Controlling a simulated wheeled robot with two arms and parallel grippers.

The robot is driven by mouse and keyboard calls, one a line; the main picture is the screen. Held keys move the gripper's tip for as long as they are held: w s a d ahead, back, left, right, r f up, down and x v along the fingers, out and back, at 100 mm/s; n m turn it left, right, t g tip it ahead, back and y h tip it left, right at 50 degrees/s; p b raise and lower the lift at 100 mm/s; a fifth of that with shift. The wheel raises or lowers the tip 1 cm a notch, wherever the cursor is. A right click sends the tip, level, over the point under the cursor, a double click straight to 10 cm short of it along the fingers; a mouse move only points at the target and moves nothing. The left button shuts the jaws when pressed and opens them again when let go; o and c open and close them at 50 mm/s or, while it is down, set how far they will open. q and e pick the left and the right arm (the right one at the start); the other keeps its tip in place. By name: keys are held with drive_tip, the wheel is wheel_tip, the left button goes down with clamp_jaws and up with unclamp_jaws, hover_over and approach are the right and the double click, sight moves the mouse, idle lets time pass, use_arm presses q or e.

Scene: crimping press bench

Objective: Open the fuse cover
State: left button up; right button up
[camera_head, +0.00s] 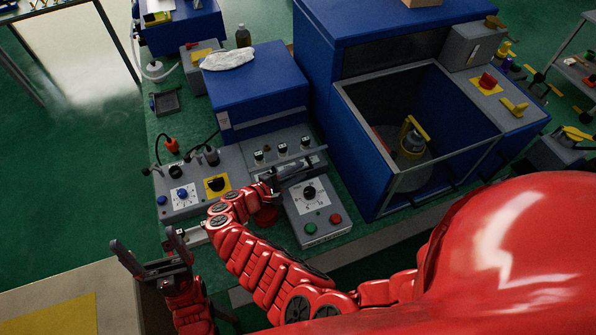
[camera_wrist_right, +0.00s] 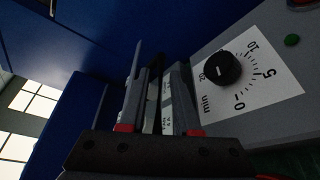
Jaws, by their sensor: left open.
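The fuse cover looks to be the grey hinged strip (camera_head: 312,160) on the sloped control panel below the blue box. My right gripper (camera_head: 284,178) is at its left part, partly hidden by its own wrist. In the right wrist view, the two fingers (camera_wrist_right: 156,75) stand apart. Between them are a dark part and a pale label with small lettering. Whether they grip the cover's edge is not clear, nor is the cover's angle. My left gripper (camera_head: 150,255) is open and empty at the lower left, away from the panel.
A timer dial (camera_wrist_right: 222,69) is to the right of my right gripper. The timer box (camera_head: 318,212) has green and red buttons. A switch box (camera_head: 190,192) is to the left. The blue press enclosure (camera_head: 350,140) stands close on the right.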

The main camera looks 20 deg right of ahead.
clamp_jaws()
drive_tip(key=shift+d, duration=0.1)
idle(1.0)
